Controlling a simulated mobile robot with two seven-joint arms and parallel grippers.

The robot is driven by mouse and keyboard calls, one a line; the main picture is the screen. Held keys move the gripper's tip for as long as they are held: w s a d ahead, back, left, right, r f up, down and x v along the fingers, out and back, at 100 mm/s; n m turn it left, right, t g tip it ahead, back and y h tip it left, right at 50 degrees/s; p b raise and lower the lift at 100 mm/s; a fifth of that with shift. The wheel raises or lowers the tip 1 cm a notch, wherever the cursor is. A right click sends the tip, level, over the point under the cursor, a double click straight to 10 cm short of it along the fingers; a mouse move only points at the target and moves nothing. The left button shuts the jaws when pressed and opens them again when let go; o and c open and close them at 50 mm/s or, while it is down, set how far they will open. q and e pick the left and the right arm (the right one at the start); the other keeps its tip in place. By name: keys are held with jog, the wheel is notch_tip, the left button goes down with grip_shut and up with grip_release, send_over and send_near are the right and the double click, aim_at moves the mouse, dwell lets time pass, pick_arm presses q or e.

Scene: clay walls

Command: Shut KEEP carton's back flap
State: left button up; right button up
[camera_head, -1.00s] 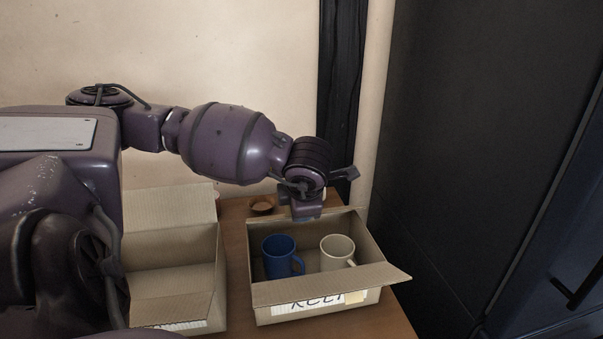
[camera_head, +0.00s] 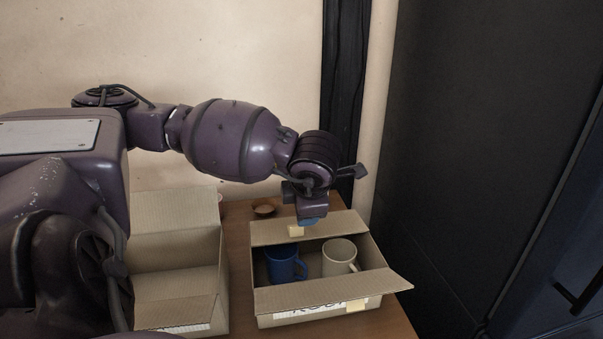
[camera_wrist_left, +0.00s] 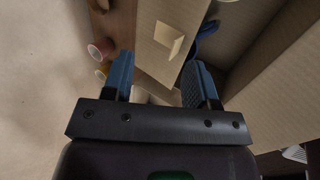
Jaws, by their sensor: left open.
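The KEEP carton (camera_head: 262,320) stands on the table with a blue mug (camera_head: 282,262) and a cream mug (camera_head: 338,256) inside. Its back flap (camera_head: 340,224) leans inward at an angle over the rear of the opening. A yellow tab (camera_head: 295,231) is on the flap; it also shows in the left wrist view (camera_wrist_left: 169,38). The front flap (camera_head: 330,290) is tilted outward at the near side. My left gripper (camera_head: 308,220) is open and points down at the back flap; contact is hard to tell. Its two blue fingers (camera_wrist_left: 160,82) show apart. My right gripper is out of view.
A second open carton (camera_head: 175,255) stands to the left, partly hidden by my arm. A small brown bowl (camera_head: 264,210) sits behind the cartons. A dark cabinet (camera_head: 490,130) stands at the right. A strip of table (camera_head: 240,240) is clear between the cartons.

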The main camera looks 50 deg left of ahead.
pick_arm(q)
jog(key=v, duration=0.7)
jog(key=shift+p, duration=0.35)
jog(key=shift+s+d+r, duration=0.1)
jog(key=shift+c, duration=0.3)
